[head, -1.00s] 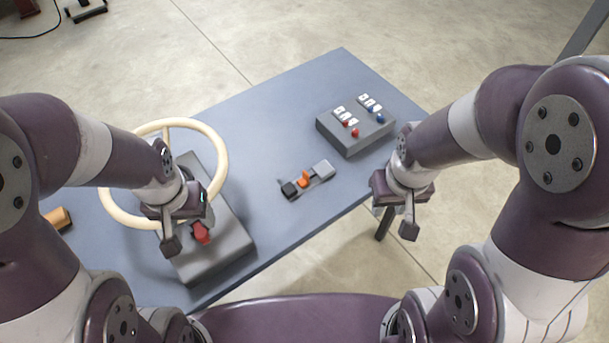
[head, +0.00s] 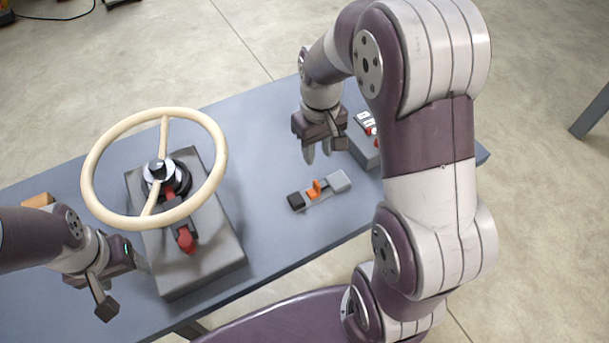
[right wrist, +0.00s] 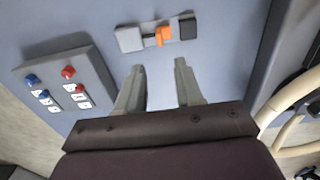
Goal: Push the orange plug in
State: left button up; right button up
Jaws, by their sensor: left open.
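The orange plug (head: 314,189) sits on a small fixture on the table, between a black block (head: 296,201) and a grey block (head: 338,181). In the right wrist view the orange plug (right wrist: 163,35) shows ahead of the fingers, with the grey block (right wrist: 130,39) on its left and the black block (right wrist: 188,27) on its right. My right gripper (head: 318,150) is open and empty, above the table and behind the plug; its fingers (right wrist: 162,85) are apart and do not touch the fixture. My left gripper (head: 122,288) is open and empty, left of the grey box with the wheel.
A cream steering wheel (head: 215,140) stands over a grey box (head: 215,265) with a red lever (head: 186,240). A grey switch box (right wrist: 50,72) with red and blue knobs stands beside my right gripper, partly hidden by my arm in the head view. The table (head: 255,215) is clear around the fixture.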

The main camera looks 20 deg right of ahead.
aim_at(317, 183)
notch_tip(317, 183, down, 11)
jog(key=shift+s+f, duration=0.1)
grip_shut()
dwell(1.4)
jog(key=shift+a+p, duration=0.4)
jog(key=shift+a, duration=1.2)
jog(key=shift+d, duration=0.1)
